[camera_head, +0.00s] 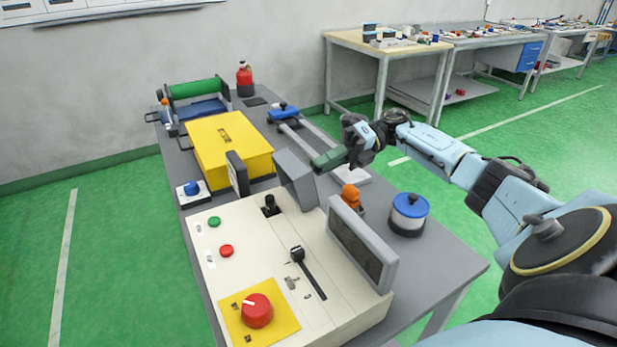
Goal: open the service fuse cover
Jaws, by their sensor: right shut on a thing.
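A grey hinged-looking flap (295,178), which I take to be the service fuse cover, stands tilted up at the back edge of the cream control console (235,262). My right gripper (324,163) reaches in from the right, with its dark green tip at the flap's upper right edge. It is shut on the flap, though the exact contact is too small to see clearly. What lies under or behind the flap is hidden. My left gripper is out of view.
The console carries a red knob (257,310) on a yellow plate, a black lever (298,255) and a raised grey screen (361,245). A yellow box (229,148) stands behind. A blue-lidded pot (409,214) and an orange item (350,196) stand at the right.

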